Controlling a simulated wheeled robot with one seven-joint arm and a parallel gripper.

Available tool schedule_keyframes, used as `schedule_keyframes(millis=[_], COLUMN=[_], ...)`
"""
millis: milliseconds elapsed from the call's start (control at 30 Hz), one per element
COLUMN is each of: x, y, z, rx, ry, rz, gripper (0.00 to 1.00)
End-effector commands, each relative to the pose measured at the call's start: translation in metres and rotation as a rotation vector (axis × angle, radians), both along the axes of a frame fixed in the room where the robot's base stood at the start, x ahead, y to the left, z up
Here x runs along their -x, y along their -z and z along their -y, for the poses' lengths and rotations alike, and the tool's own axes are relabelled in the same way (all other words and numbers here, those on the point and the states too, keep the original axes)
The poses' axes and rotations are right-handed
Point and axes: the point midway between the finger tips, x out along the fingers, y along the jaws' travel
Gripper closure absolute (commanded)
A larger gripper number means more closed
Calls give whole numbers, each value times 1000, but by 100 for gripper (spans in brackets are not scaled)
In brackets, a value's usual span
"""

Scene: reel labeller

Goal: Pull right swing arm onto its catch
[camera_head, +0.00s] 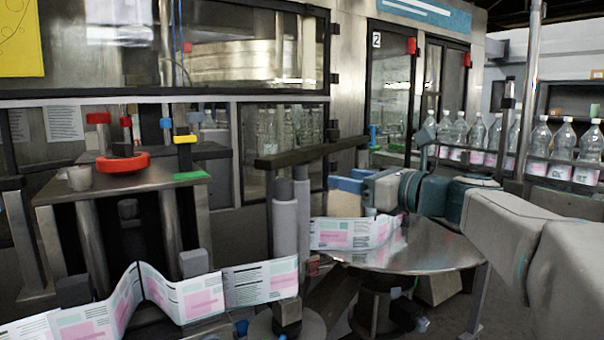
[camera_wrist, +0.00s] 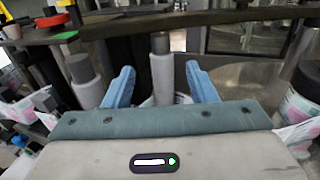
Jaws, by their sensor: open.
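My gripper (camera_head: 343,180) is open, its blue fingers pointing left toward two upright grey rollers. In the wrist view the gripper (camera_wrist: 161,84) has nothing held, and the right roller (camera_wrist: 162,72) stands between the fingers in the picture. In the head view this roller (camera_head: 303,215) appears left of the fingertips, with a gap. The left roller (camera_head: 285,225) stands beside it and shows left of the fingers in the wrist view (camera_wrist: 86,82). A dark bar (camera_head: 310,152) runs above both rollers. I cannot clearly tell which part is the right swing arm, or where its catch is.
A round metal table (camera_head: 430,250) lies below my arm, with a printed label web (camera_head: 350,233) at its left. More label web (camera_head: 190,297) runs along the front left. A metal stand (camera_head: 130,180) carries a red ring (camera_head: 123,163). Bottles (camera_head: 540,140) line the back right.

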Motion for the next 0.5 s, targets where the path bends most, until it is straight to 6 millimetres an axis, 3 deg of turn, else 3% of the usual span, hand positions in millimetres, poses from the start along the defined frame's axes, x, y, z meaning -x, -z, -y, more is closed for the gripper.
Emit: schedule_keyframes(millis=[167, 500], x=[-12, -58], y=[-3, -3], z=[-12, -66], rx=[-18, -15], ry=[-1, -2], rz=[-6, -5], gripper=[48, 48])
